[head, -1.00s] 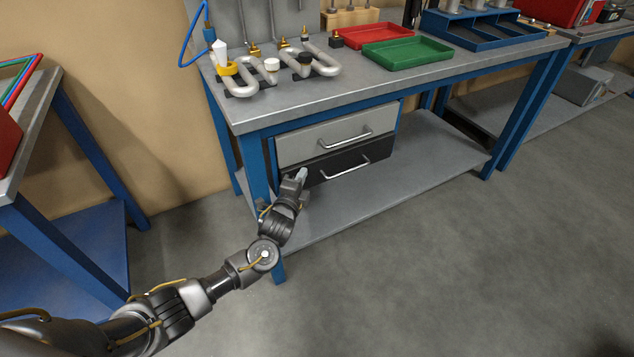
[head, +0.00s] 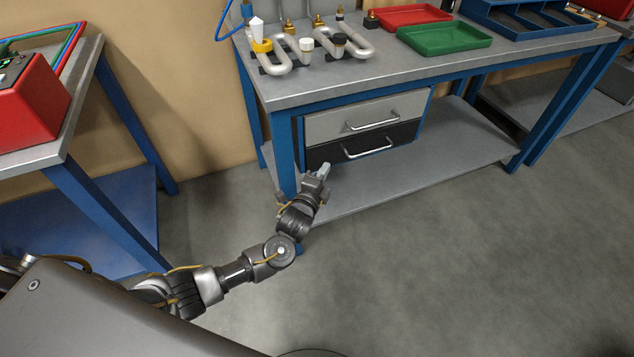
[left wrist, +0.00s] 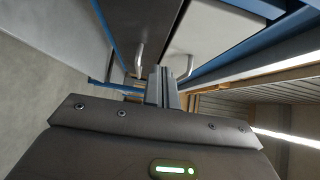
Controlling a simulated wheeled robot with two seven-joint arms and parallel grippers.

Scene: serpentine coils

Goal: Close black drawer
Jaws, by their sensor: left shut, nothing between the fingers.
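The black drawer (head: 372,139) is the lower of two drawers under the workbench, with a pale bar handle (head: 368,150). Its front looks about level with the grey drawer (head: 340,121) above it. My left gripper (head: 323,171) is shut and empty, at the lower left corner of the black drawer's front; whether it touches is unclear. In the left wrist view the shut fingers (left wrist: 162,86) point toward the drawer fronts, between the black drawer (left wrist: 135,25) and the grey drawer (left wrist: 210,25), with a handle on each side. My right gripper is out of view.
The blue bench leg (head: 285,150) stands close left of my left gripper. A lower shelf (head: 440,155) runs beneath the drawers. Pipe coils (head: 335,42), a red tray (head: 410,16) and a green tray (head: 445,40) are on the bench top. Open floor lies in front.

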